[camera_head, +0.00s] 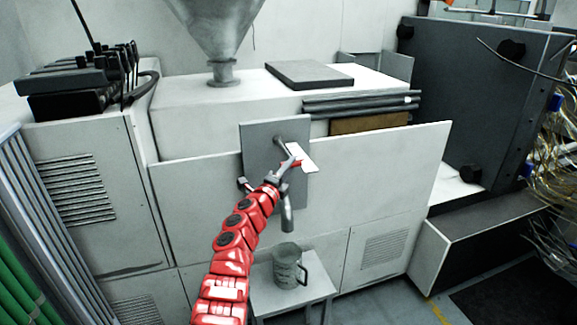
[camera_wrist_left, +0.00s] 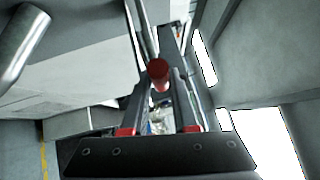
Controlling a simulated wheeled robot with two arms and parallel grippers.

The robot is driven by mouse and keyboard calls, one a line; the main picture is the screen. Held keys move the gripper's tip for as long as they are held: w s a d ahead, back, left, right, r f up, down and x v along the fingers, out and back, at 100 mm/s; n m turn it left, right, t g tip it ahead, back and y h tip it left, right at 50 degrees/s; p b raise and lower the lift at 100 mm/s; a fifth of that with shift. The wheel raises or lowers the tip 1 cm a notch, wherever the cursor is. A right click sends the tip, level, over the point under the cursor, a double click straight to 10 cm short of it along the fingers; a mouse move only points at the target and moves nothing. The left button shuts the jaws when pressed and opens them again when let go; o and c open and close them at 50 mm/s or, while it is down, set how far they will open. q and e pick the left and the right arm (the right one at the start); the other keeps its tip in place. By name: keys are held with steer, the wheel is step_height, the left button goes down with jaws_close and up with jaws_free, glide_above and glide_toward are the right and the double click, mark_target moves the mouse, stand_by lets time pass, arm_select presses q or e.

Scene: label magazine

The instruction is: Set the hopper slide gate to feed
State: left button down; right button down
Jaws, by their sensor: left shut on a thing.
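The hopper (camera_head: 215,32) is a grey metal cone at the top of the head view, with its neck above the white machine. A grey panel (camera_head: 258,140) on the machine's front carries a metal rod, a white plate (camera_head: 303,158) and a downward spout (camera_head: 287,216). My left gripper (camera_head: 287,168) is at this panel, beside the white plate. In the left wrist view, a red round-ended handle (camera_wrist_left: 158,72) lies between the fingers of my left gripper (camera_wrist_left: 160,82), which is shut on it. The gripper partly hides the handle's mounting in the head view. My right gripper is not in view.
A dark jug (camera_head: 286,266) stands on a small white table (camera_head: 318,283) below the spout. A dark slab (camera_head: 310,75) lies on the machine top (camera_head: 185,105). A large dark cabinet (camera_head: 460,95) stands at right. Open floor shows at lower right.

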arm_select(q)
steer(key=c, duration=1.1)
jaws_free()
steer(key=shift+w, duration=0.1)
steer(key=shift+o, duration=2.1)
steer(key=shift+d+r, duration=0.1)
steer(key=shift+d, duration=0.2)
steer(key=shift+a, duration=0.3)
steer(key=p+v, duration=0.1)
steer(key=v, duration=1.6)
steer(key=shift+s+d, duration=0.25)
steer(key=shift+s, duration=0.05)
